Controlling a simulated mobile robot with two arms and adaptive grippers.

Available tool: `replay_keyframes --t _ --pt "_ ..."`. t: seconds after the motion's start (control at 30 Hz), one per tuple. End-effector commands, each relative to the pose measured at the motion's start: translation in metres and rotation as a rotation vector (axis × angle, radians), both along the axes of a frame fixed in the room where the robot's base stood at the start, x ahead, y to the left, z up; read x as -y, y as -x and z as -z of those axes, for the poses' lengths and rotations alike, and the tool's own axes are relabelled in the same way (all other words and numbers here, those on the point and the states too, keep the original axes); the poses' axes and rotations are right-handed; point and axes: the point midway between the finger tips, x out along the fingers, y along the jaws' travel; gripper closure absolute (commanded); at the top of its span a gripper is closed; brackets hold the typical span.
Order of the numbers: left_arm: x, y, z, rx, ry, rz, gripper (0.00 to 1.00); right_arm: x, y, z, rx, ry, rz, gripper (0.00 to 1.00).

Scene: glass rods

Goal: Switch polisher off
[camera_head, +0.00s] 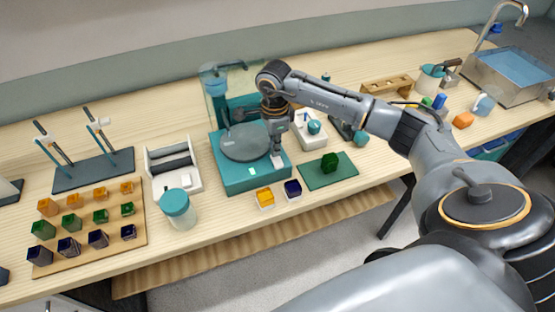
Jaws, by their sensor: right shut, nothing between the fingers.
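The polisher (229,175) is a teal box with a round grey disc (246,143) on top, standing at the middle of the bench. A small pale patch (252,171) shows on its front top edge. My right gripper (277,161) points down over the polisher's front right corner. Its fingers are shut and empty, at or just above a whitish spot there. I cannot tell whether they touch it, and the fingertips cover part of that corner. Whether the disc is turning cannot be told. My left gripper is not in view.
Yellow (265,197) and dark blue (292,189) blocks sit in small trays before the polisher. A green mat (342,178) with a green block lies to the right, a teal-lidded jar (179,210) to the left. A transparent teal shield (213,88) stands behind.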

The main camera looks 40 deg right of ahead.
Motion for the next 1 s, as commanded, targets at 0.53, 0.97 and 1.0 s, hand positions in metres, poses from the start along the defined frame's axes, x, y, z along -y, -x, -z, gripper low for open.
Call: replay_keyframes --t 0.53,0.97,1.0 --pt "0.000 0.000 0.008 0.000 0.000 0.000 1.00 0.000 0.000 0.009 0.000 0.000 0.001 1.00" --pt "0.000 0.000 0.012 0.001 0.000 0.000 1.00 0.000 0.000 0.013 0.000 0.000 0.001 1.00" --pt "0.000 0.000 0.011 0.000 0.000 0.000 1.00 0.000 0.000 0.013 0.000 0.000 0.001 1.00"
